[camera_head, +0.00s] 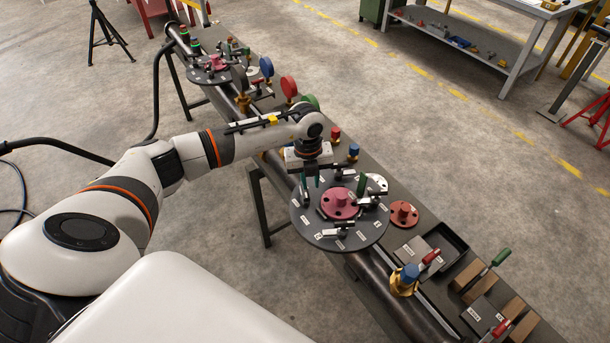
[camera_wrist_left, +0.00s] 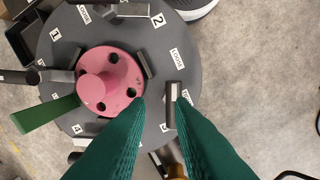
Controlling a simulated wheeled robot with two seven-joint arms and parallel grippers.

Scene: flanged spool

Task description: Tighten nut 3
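The dark round flange (camera_head: 312,225) lies on the bench, with a pink hub (camera_head: 338,203) at its middle and several bar-shaped nuts around it. My left gripper (camera_head: 313,184) points down over the flange's left edge. In the left wrist view, its green fingers (camera_wrist_left: 158,108) are apart and a grey bar-shaped nut (camera_wrist_left: 172,105) shows between their tips. I cannot tell how far below the tips it lies. My right gripper is not in view.
A green handle (camera_wrist_left: 45,115) stands beside the hub. A red flanged part (camera_head: 403,213), a dark tray (camera_head: 446,243) and a blue-topped brass valve (camera_head: 405,280) are to the right along the bench.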

